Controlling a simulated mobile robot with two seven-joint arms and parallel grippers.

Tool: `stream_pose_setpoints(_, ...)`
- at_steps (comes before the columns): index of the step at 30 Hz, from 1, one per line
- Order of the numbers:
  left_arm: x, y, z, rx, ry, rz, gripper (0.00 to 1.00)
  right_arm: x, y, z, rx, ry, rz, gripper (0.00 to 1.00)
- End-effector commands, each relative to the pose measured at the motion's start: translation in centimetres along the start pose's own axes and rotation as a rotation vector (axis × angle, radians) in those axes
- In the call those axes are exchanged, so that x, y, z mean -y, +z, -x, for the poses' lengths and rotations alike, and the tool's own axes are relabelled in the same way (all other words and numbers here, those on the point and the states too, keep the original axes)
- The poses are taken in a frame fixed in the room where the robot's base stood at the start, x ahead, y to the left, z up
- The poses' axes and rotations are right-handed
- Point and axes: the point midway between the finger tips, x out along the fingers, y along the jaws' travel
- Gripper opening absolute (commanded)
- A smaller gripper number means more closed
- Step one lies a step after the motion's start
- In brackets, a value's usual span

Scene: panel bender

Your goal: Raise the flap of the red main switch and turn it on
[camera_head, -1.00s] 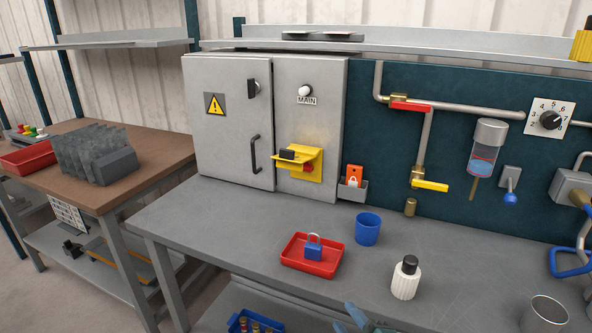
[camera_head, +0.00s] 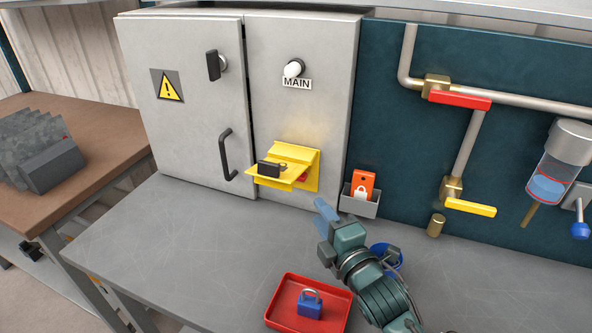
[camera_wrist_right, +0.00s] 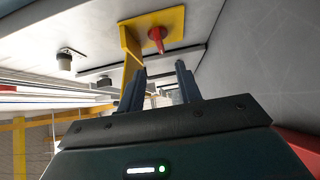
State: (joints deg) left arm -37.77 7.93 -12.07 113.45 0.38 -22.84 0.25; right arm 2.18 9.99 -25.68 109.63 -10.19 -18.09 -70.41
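The yellow switch plate (camera_head: 308,160) is on the right-hand panel of the grey cabinet, below the MAIN label. Its yellow flap (camera_head: 288,175) juts out toward me, with a dark block (camera_head: 268,169) on it. The red switch (camera_head: 303,177) is mostly hidden behind the flap in the head view. In the wrist view the red switch (camera_wrist_right: 157,38) shows clearly on the plate, with the flap (camera_wrist_right: 131,55) beside it. My right gripper (camera_head: 325,217) is open and empty, right of and slightly below the flap, apart from it. My left gripper is not in view.
A holder with an orange tag (camera_head: 363,185) is on the wall right of the cabinet. A red tray (camera_head: 275,318) with a blue padlock (camera_head: 310,303) lies on the bench. A blue cup (camera_head: 394,254) is partly hidden by my right arm. The bench left of the tray is clear.

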Motion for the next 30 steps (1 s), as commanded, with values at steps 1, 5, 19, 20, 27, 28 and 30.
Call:
stream_pose_setpoints(1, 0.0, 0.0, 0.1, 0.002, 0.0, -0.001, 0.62, -0.1, 0.0, -0.5, 0.0, 0.002, -0.001, 0.35)
stream_pose_setpoints(5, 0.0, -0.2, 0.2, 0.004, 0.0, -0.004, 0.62, -0.3, -0.1, -2.5, 0.0, 0.003, -0.002, 0.35)
stream_pose_setpoints(19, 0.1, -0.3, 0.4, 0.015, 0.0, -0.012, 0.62, -0.2, 0.0, -11.1, 0.0, 0.001, -0.002, 0.35)
stream_pose_setpoints(20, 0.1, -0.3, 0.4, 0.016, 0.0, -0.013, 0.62, -0.1, 0.0, -11.4, 0.0, 0.0, -0.002, 0.35)
stream_pose_setpoints(27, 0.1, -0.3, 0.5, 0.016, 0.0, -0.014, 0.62, -0.1, 0.0, -12.7, 0.0, 0.001, -0.001, 0.35)
stream_pose_setpoints(28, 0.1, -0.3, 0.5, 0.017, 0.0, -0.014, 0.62, -0.1, 0.0, -12.8, 0.0, 0.001, -0.002, 0.35)
stream_pose_setpoints(30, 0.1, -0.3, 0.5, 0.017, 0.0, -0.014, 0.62, -0.1, 0.0, -12.8, 0.0, 0.001, -0.002, 0.35)
